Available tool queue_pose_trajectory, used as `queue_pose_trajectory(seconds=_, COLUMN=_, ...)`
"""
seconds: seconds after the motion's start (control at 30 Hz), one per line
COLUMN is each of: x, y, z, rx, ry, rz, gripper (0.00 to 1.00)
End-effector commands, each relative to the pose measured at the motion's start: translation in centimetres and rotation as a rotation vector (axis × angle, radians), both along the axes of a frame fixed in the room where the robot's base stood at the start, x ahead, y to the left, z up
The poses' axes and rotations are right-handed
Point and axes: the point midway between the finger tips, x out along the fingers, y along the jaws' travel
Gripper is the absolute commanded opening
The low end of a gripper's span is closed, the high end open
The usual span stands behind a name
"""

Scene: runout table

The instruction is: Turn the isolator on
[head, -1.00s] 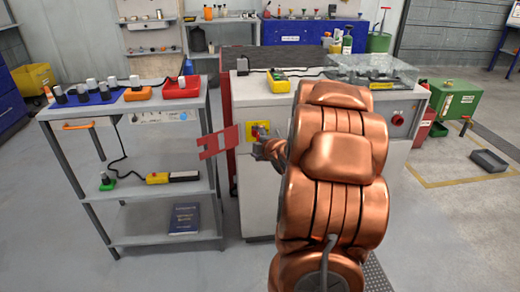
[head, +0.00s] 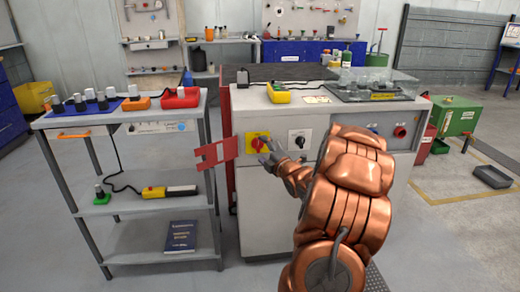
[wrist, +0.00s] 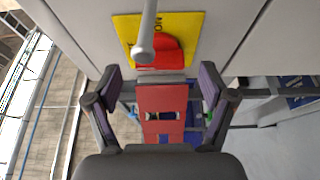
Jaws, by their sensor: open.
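The isolator is a red rotary handle on a yellow plate (head: 251,142) on the front of the grey cabinet (head: 265,205). In the wrist view the red handle (wrist: 158,50) sits on the yellow plate (wrist: 189,22), with a grey rod crossing in front of it. My gripper (head: 265,152) is open just in front of the plate, to its lower right in the head view. In the wrist view its fingers (wrist: 160,90) are spread either side of a red slotted plate (wrist: 162,100), below the handle. I cannot tell whether they touch anything.
A black knob on a white plate (head: 299,139) is right of the isolator, and a red button (head: 400,132) is farther right. The red slotted plate (head: 217,153) juts out at the cabinet's left. A grey shelf cart (head: 130,208) stands left of it.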

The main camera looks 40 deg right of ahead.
Motion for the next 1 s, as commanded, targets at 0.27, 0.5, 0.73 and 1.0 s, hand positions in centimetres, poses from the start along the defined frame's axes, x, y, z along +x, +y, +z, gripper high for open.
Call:
queue_pose_trajectory(seconds=0.27, x=2.2, y=-0.5, z=0.0, rx=0.001, ry=0.001, rz=0.001, gripper=0.82)
queue_pose_trajectory(seconds=0.5, x=2.4, y=-0.6, z=0.0, rx=0.001, ry=0.001, rz=0.0, gripper=0.82)
queue_pose_trajectory(seconds=0.73, x=2.4, y=-0.6, z=0.0, rx=0.001, ry=0.001, rz=0.0, gripper=0.71)
queue_pose_trajectory(seconds=1.0, x=2.4, y=-0.6, z=0.0, rx=0.001, ry=0.001, rz=0.0, gripper=0.43)
